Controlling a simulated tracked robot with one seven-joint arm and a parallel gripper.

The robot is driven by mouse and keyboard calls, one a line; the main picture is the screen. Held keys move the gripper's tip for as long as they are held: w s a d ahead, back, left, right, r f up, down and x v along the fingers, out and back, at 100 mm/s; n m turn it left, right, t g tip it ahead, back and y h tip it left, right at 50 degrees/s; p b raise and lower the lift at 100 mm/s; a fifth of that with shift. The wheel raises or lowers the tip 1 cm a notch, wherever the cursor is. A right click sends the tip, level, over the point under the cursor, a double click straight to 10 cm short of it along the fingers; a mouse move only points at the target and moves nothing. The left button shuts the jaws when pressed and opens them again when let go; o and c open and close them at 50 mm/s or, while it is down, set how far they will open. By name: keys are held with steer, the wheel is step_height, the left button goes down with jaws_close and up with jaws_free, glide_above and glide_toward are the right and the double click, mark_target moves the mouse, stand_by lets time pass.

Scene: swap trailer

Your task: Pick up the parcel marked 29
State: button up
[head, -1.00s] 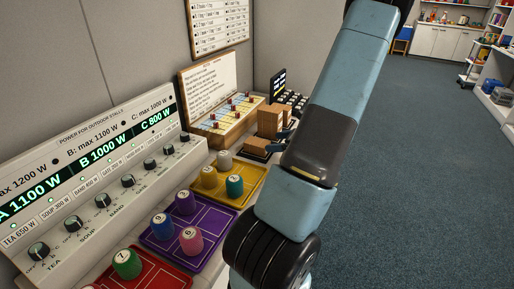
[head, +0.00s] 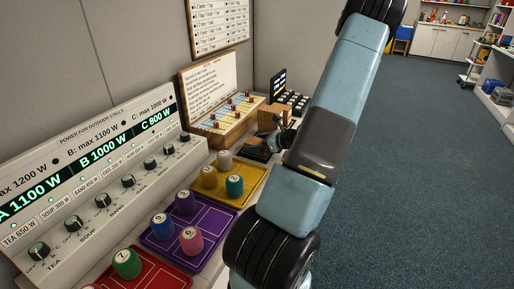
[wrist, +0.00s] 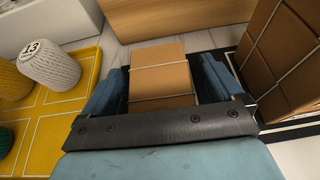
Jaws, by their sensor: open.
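In the wrist view, a small brown parcel (wrist: 160,82) tied with light string lies between the two blue fingers of my gripper (wrist: 163,72). The fingers are open, with a gap on each side of the parcel. The bar of my gripper hides the parcel's near part. A taller brown parcel (wrist: 285,62) with string stands just to the right of the right finger. No number can be read on either parcel, so I cannot tell which is 29. In the head view, my gripper (head: 272,146) is low among the parcels, and a brown parcel (head: 270,119) shows behind it.
A yellow tray (wrist: 62,133) with several numbered cylinders lies to the left in the wrist view; the white one (wrist: 50,65) reads 13. In the head view, a purple tray (head: 207,222), a red tray (head: 165,280) and the power panel (head: 90,190) stand along the counter.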

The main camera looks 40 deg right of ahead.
steer(key=shift+c, duration=0.4)
steer(key=c, duration=1.1)
steer(key=shift+o, duration=0.2)
